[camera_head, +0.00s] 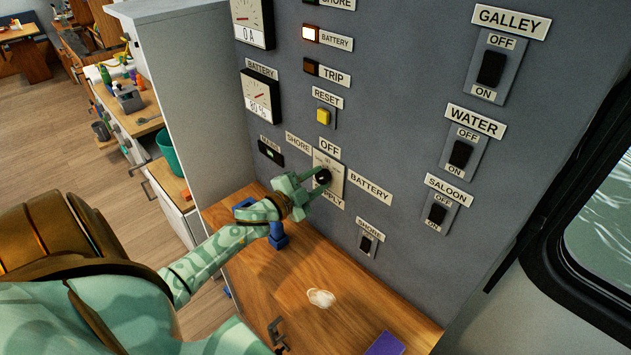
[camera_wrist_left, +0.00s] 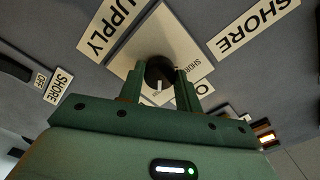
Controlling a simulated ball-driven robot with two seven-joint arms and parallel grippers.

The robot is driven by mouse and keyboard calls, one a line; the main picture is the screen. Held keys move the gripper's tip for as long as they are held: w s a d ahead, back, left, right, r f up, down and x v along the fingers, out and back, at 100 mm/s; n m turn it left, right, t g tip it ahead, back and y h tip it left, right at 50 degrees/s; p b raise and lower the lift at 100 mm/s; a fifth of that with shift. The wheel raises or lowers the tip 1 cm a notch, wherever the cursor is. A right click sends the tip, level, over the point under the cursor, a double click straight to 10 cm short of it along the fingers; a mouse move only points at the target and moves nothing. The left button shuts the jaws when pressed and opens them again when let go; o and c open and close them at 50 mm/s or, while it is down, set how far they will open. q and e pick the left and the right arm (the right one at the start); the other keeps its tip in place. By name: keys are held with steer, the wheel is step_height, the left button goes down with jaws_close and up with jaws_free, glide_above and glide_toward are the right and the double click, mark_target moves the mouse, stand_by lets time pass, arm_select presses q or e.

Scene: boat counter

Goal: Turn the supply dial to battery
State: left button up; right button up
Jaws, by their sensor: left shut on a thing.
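The supply dial (camera_head: 323,176) is a black round knob on a pale square plate low on the grey panel. Around it are the labels SHORE at left, OFF (camera_head: 330,148) above, BATTERY (camera_head: 370,188) at right and SUPPLY below. My left gripper (camera_head: 317,181) is at the knob, its fingers shut on it. In the left wrist view the knob (camera_wrist_left: 160,70) sits between the two green fingers (camera_wrist_left: 160,84). A white mark on it points down in that view, roughly between the OFF and BATTERY sides; the exact setting is unclear. My right gripper is not in view.
The BATTERY lamp (camera_head: 310,33) above is lit. Switches for galley (camera_head: 491,68), water (camera_head: 461,153) and saloon (camera_head: 437,213) are at right. A wooden counter (camera_head: 350,315) below holds a white piece (camera_head: 321,298) and blue items. A grey side wall (camera_head: 200,100) stands at left.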

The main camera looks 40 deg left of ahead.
arm_select(q)
steer(key=o, duration=1)
steer(key=s+a+b, duration=0.1)
steer(key=s, duration=1.5)
steer(key=shift+s+a+b, duration=0.2)
steer(key=shift+b, duration=0.15)
